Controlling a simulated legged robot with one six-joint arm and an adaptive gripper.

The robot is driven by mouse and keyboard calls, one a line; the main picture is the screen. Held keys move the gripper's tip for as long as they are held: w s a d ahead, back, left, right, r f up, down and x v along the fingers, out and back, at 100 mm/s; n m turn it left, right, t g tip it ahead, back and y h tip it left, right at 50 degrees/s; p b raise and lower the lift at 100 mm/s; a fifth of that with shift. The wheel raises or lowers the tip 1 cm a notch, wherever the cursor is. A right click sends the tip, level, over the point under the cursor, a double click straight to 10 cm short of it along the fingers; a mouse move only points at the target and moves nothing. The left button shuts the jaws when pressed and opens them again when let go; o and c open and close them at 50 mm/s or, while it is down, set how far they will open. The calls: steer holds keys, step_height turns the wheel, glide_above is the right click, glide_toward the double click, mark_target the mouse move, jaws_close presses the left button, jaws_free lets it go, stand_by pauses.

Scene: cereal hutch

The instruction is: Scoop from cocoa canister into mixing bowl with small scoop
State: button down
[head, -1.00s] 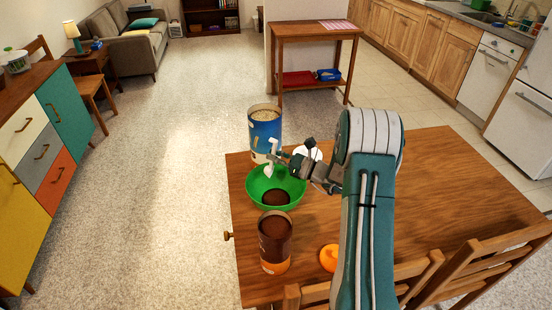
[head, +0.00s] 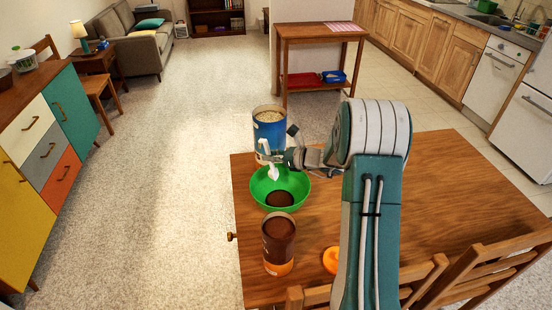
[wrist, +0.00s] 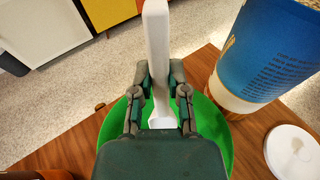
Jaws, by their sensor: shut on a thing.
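My gripper (wrist: 160,95) is shut on a white small scoop (wrist: 157,50), which also shows in the head view (head: 266,152). The scoop is above the green mixing bowl (head: 299,197), its lower end over the bowl's far left part. Dark brown powder (head: 280,199) lies in the bottom of the bowl. The cocoa canister (head: 279,250), brown with an orange base and open, stands in front of the bowl with dark powder inside. In the wrist view the green bowl (wrist: 218,143) is partly hidden behind my gripper.
A tall blue canister (head: 269,130) with pale contents stands open behind the bowl. A white lid (wrist: 292,152) lies near it. An orange lid (head: 330,259) lies right of the cocoa canister. Chairs (head: 480,262) stand at the near edge. The table's right side is clear.

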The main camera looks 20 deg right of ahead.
mark_target(265, 149)
steer(key=w+a+g+h, duration=0.1)
steer(key=w+a+r+g+h, duration=0.1)
steer(key=g+h, duration=0.1)
steer(key=shift+a, duration=0.1)
steer(key=f+g+h, duration=0.1)
steer(key=g+h, duration=0.4)
steer(key=w+f+g+h, duration=0.1)
steer(key=g+h, duration=0.1)
steer(key=g, duration=0.1)
steer(key=shift+a+f+h, duration=0.3)
steer(key=shift+a+f, duration=0.05)
steer(key=shift+a, duration=0.05)
stand_by(0.3)
stand_by(0.5)
